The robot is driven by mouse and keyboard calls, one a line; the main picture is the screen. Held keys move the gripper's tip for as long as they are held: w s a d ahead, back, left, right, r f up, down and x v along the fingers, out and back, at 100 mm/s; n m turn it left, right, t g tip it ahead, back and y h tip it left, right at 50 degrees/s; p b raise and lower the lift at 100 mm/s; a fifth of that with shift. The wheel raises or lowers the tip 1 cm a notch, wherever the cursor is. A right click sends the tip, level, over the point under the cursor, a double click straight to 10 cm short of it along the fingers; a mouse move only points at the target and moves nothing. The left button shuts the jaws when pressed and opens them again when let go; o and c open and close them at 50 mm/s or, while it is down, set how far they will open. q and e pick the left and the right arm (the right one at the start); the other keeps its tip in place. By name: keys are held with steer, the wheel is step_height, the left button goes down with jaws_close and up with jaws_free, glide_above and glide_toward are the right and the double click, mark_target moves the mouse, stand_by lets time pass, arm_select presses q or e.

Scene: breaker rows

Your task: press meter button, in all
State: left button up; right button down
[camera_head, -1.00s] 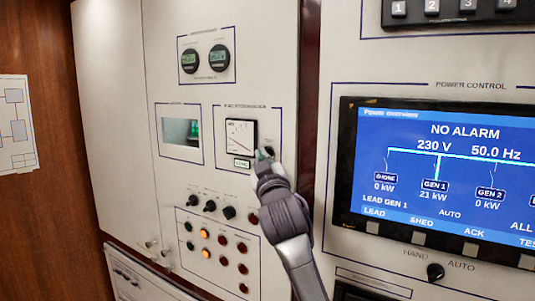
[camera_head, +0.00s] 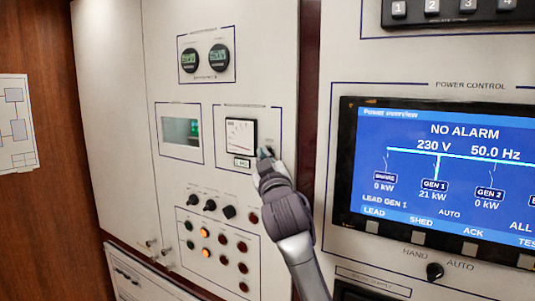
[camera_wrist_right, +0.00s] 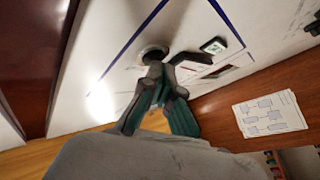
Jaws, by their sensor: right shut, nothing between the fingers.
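The analog meter (camera_head: 240,135) with a white dial is on the white cabinet door. A small label window (camera_head: 242,162) sits under it; its text is too small to read surely. My right gripper (camera_head: 265,157) is shut and empty, its tips at the panel just right of the meter. They largely hide the meter button there in the head view. In the right wrist view, the round button (camera_wrist_right: 153,53) shows at the tips of my right gripper (camera_wrist_right: 155,72). The tips appear at or very near it; I cannot tell if they touch. My left gripper is not in view.
Two round gauges (camera_head: 204,60) are above the meter, and a small display (camera_head: 181,131) is left of it. Black knobs (camera_head: 210,205) and lit and unlit lamps (camera_head: 222,238) are below. A large blue screen (camera_head: 440,180) is on the right-hand cabinet.

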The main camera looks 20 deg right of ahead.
steer(key=shift+w+d, duration=0.1)
steer(key=shift+d, duration=0.05)
stand_by(0.4)
steer(key=shift+s+a, duration=0.55)
steer(key=shift+a, duration=0.1)
steer(key=s+a, duration=0.1)
steer(key=a, duration=0.1)
steer(key=s+a, duration=0.2)
stand_by(0.4)
steer(key=shift+f, duration=0.1)
stand_by(0.5)
